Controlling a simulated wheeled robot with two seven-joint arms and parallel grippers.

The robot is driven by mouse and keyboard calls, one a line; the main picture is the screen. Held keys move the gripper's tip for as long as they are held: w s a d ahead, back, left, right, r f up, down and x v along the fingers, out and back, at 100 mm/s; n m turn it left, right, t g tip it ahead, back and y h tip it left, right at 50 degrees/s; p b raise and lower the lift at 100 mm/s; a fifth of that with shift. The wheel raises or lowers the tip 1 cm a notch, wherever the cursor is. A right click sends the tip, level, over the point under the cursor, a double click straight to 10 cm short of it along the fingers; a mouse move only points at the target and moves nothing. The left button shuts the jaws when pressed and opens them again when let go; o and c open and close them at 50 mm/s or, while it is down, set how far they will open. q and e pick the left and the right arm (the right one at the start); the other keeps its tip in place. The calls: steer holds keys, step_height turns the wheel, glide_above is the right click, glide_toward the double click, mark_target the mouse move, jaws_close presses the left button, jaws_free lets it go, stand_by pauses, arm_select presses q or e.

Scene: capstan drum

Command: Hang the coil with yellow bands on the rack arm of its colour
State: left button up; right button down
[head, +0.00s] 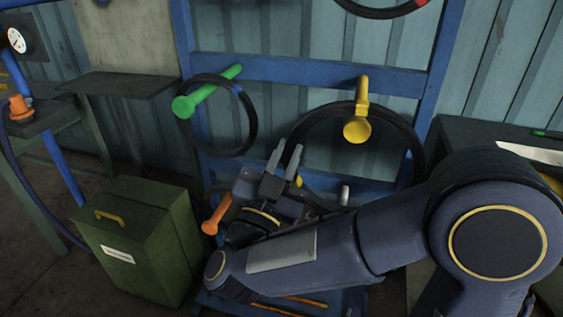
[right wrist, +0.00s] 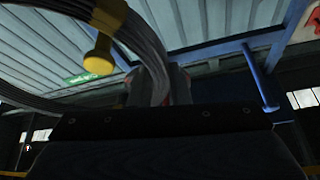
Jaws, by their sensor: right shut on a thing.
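The large black coil (head: 408,135) stands as a wide ring at the rack, with a yellow band showing near my gripper. My right gripper (head: 285,158) is shut on its lower left side; in the right wrist view the coil's strands (right wrist: 152,65) run between the fingers. The yellow rack arm (head: 357,128) crosses in front of the coil's top edge; its round end (right wrist: 97,62) also shows in the right wrist view. I cannot tell whether the coil rests on this arm. My left gripper is not in view.
A smaller black coil with a blue band (head: 250,118) hangs at the green arm (head: 205,92). An orange arm (head: 216,215) and a pale arm (head: 344,195) sit lower. A coil with a red band (head: 385,11) is above. A green cabinet (head: 140,240) stands left.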

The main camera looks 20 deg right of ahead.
steer(key=w+d+f, duration=0.2)
steer(key=w+d, duration=0.2)
steer(key=w, duration=0.3)
steer(key=w+d+f, duration=0.2)
steer(key=w+d, duration=0.3)
steer(key=w, duration=0.3)
steer(key=shift+w+d, duration=0.15)
steer(key=shift+d, duration=0.05)
steer(key=shift+f+b, duration=0.3)
steer(key=shift+b, duration=0.4)
stand_by(0.4)
steer(key=c, duration=1.3)
jaws_free()
steer(key=v, duration=0.8)
